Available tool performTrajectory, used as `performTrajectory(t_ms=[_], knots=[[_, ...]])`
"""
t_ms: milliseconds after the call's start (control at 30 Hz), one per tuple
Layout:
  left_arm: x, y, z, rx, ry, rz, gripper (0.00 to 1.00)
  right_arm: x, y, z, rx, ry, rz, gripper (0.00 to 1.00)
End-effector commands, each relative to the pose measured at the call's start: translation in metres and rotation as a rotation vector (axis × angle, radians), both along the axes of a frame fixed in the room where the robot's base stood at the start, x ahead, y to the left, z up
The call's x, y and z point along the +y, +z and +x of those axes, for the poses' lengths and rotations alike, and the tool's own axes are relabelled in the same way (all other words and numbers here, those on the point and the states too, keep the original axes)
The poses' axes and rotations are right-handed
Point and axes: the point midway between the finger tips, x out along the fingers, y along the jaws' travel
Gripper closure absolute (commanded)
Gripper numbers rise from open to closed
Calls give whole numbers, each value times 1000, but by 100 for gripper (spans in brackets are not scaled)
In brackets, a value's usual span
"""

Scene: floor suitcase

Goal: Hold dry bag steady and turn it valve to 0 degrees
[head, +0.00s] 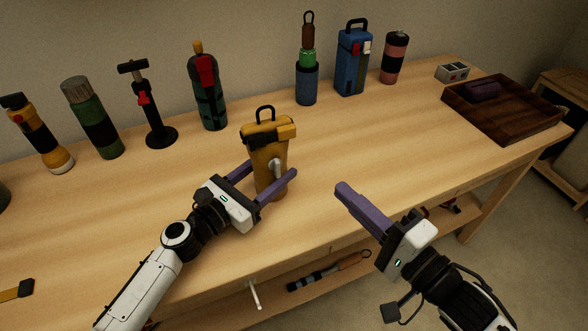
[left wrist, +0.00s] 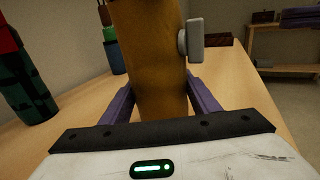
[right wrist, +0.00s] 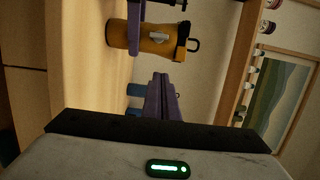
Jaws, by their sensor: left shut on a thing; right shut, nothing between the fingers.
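The yellow dry bag (head: 268,150) stands upright on the wooden table, with a black rolled top and a loop handle. Its light grey valve (head: 275,168) sticks out on the side toward my right gripper; the valve also shows in the left wrist view (left wrist: 192,40). My left gripper (head: 268,184) is shut on the lower part of the bag, one purple finger on each side. My right gripper (head: 345,190) is shut and empty, to the right of the bag and apart from it. In the right wrist view the bag (right wrist: 158,42) appears sideways beyond the closed fingers.
A row of bottles and tools stands behind, including a flashlight (head: 38,135), a green bottle (head: 206,90) and a blue case (head: 353,60). A dark wooden tray (head: 500,110) lies at the right. The table (head: 350,130) between bag and tray is clear.

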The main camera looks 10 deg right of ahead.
Motion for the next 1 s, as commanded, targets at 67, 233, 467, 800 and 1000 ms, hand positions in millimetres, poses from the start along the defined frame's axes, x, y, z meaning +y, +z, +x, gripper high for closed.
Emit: performTrajectory(t_ms=[67, 233, 467, 800, 1000], knots=[[0, 0, 0, 0, 0, 0, 76, 3, 1, 8, -3, -2, 1, 100], [0, 0, 0, 0, 0, 0, 76, 17, 2, 31, -6, -1, 1, 100], [0, 0, 0, 0, 0, 0, 76, 40, 2, 71, -5, -1, -1, 100], [0, 0, 0, 1, 0, 1, 76, 80, 0, 74, 1, 0, 1, 100], [0, 0, 0, 0, 0, 0, 76, 87, 1, 72, -1, 0, 1, 100]])
